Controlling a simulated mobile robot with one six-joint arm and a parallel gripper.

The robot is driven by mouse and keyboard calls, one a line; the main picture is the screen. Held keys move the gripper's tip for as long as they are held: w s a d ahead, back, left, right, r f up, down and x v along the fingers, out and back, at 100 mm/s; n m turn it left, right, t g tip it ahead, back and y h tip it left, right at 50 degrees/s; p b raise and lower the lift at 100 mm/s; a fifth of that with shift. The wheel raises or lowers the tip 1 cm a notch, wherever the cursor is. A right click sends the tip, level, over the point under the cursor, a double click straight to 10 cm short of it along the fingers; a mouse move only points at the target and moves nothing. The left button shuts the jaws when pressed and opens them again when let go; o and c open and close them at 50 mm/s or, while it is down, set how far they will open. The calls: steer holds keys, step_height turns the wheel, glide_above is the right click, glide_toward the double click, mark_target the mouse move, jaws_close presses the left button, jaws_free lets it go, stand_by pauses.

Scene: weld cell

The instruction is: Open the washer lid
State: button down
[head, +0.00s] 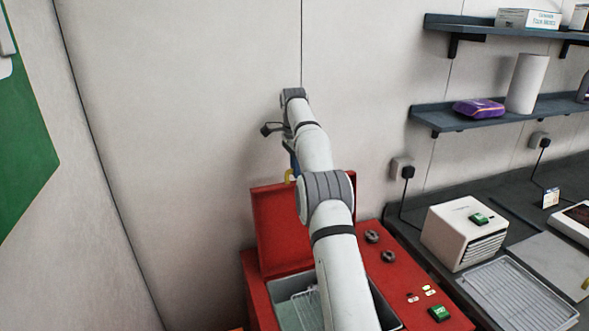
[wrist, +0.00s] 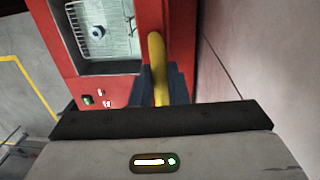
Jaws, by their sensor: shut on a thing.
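The red washer (head: 262,290) stands against the wall in the head view. Its red lid (head: 275,228) is raised, standing steeply up at the back, so the basin (head: 290,313) below shows open. A yellow handle (wrist: 157,60) runs between the blue fingers of my gripper (wrist: 160,88) in the wrist view. My gripper is shut on this handle. In the head view, my arm hides part of the lid and basin, and only a bit of the yellow handle (head: 289,175) shows near the lid's top.
A wire rack (wrist: 92,22) and a small round part (wrist: 97,31) are in the basin. Knobs (head: 372,237) and a green button (head: 439,313) sit on the washer's right. A dark bench (head: 416,222) with a white box (head: 463,232) adjoins it. Shelves (head: 495,117) hang above the bench.

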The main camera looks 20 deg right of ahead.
steer(key=shift+f, duration=0.4)
steer(key=c, duration=1.8)
jaws_free()
steer(key=shift+w, duration=0.15)
steer(key=shift+o, duration=1)
steer(key=shift+w+f, duration=0.15)
steer(key=shift+w, duration=0.1)
steer(key=shift+o, duration=1)
steer(key=shift+r, duration=0.2)
